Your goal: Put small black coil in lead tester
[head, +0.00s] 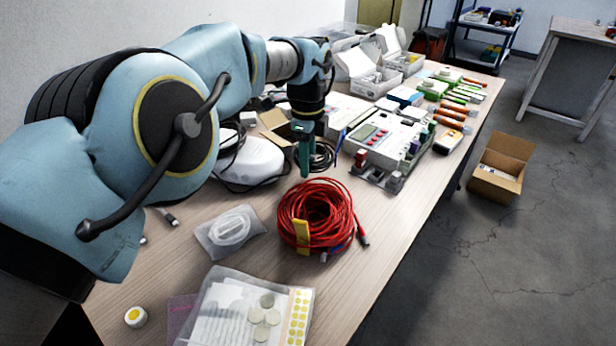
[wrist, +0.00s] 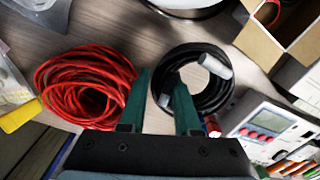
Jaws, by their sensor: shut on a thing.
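The small black coil (head: 325,158) is a ring of black cable with a pale metal connector; it also shows in the wrist view (wrist: 221,92). My gripper (head: 306,170) has dark green fingers pointing down at the coil's left side. In the wrist view, my gripper (wrist: 160,85) is shut on the coil's near-left strands, which pass between the fingertips. I cannot tell whether the coil is clear of the table.
A red cable coil (head: 318,213) lies just in front of my gripper. A white rounded device (head: 252,160) stands to the left, and an open cardboard box (head: 275,122) behind. A bagged cable (head: 232,232) lies front left. Bare table (head: 365,270) shows along the front right.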

